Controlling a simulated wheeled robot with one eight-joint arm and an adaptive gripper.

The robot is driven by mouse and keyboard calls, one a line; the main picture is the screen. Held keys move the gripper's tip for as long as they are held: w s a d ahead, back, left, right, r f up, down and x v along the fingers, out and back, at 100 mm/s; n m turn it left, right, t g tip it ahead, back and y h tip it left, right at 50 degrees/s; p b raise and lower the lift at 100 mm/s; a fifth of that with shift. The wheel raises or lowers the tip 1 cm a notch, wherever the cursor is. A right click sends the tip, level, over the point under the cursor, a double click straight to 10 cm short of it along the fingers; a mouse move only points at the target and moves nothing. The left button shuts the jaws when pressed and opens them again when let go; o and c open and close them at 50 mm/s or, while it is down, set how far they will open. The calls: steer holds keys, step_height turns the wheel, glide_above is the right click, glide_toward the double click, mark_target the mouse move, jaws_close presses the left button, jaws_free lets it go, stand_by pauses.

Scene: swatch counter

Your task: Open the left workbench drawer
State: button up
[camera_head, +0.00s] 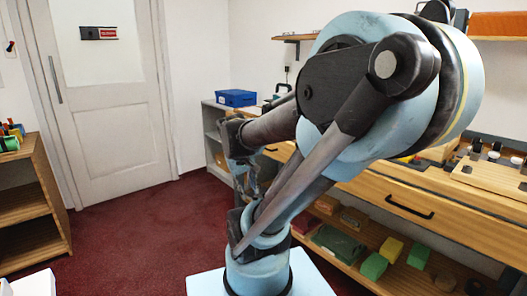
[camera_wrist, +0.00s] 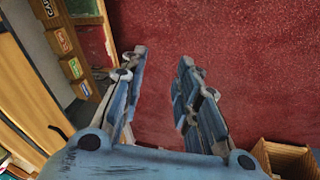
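The workbench (camera_head: 480,192) stands on the right in the head view. Its left drawer (camera_head: 283,150) is mostly hidden behind my arm, with a dark handle (camera_head: 270,149) just showing. The right drawer (camera_head: 385,200) has a black bar handle (camera_head: 408,207) and looks closed. In the wrist view a wooden front (camera_wrist: 22,85) with a dark handle (camera_wrist: 58,132) lies at the left; I cannot tell which drawer it is. My gripper (camera_wrist: 161,56) is open and empty over the red floor, apart from that handle. In the head view it hangs left of the workbench (camera_head: 243,178).
The lower shelf holds green and yellow blocks (camera_head: 391,248). A grey shelf unit with a blue box (camera_head: 236,98) stands at the back, beside a white door (camera_head: 103,110). A wooden shelf (camera_head: 30,205) is at the left. Red carpet (camera_head: 135,235) between is clear.

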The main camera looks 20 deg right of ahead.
steer(key=w+d+r+n+t+h, duration=0.1)
steer(key=w+d+r+h, duration=0.2)
steer(key=w, duration=0.8)
steer(key=w+d+r+h, duration=0.1)
steer(key=w+d+h, duration=0.25)
steer(key=w, duration=0.65)
steer(key=w+f+n+t+h, duration=0.1)
steer(key=w+f+h, duration=0.2)
steer(key=w, duration=0.6)
steer(key=w+f+n+t+h, duration=0.1)
steer(key=w+f+h, duration=0.2)
steer(key=w, duration=0.7)
steer(key=shift+y, duration=0.25)
steer(key=x, duration=1.7)
steer(key=shift+s+d+r, duration=0.1)
steer(key=shift+d+r, duration=0.15)
steer(key=shift+d, duration=0.3)
steer(key=shift+c, duration=0.3)
jaws_close()
